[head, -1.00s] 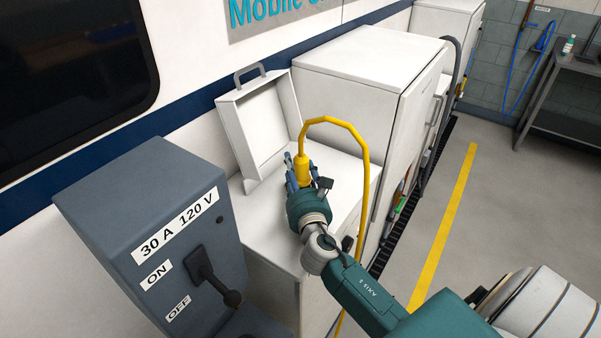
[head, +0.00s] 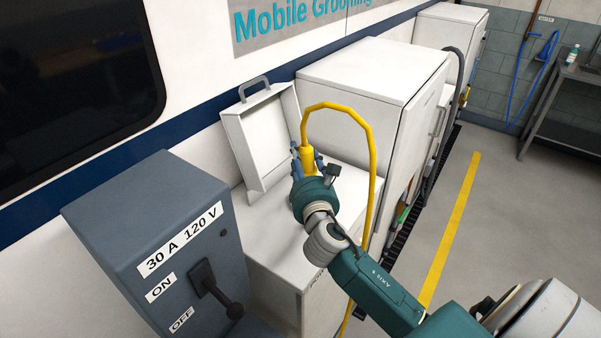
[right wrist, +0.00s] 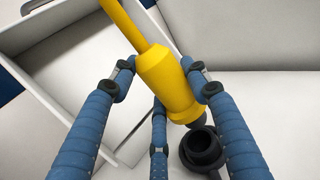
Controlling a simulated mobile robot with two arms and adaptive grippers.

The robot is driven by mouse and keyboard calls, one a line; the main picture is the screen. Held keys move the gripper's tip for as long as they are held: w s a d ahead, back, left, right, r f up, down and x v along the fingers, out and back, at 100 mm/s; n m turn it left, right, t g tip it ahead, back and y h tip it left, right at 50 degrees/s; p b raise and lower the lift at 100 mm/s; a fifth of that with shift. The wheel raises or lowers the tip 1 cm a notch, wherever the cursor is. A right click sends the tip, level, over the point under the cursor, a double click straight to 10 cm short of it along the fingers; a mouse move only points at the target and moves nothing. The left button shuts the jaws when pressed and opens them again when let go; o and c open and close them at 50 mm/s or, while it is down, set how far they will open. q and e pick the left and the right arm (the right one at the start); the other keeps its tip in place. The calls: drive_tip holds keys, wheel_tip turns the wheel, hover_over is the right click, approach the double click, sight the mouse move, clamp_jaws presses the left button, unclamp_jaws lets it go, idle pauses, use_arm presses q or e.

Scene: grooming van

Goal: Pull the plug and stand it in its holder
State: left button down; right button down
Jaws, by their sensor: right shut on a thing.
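The yellow plug (head: 308,157) is in my right gripper (head: 307,166), above the white cabinet top. Its cable loops up and over to the right. In the right wrist view, the fingers close around the yellow plug body (right wrist: 166,84), which is tilted, with its dark end pointing down. A black round cup (right wrist: 203,150), apparently the holder, is on the white surface just below and right of the plug's end. The plug looks apart from it, though the exact gap is hard to judge. My left gripper is not in view.
A white box with raised lid (head: 262,138) stands behind the gripper against the van. A grey switch box (head: 150,235) is at front left, its lever near OFF. A tall white cabinet (head: 365,80) is close on the right. The floor further right is clear.

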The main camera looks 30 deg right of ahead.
drive_tip(key=r, duration=1.2)
drive_tip(key=shift+a, duration=0.25)
drive_tip(key=shift+r+p, duration=0.55)
drive_tip(key=shift+f, duration=0.1)
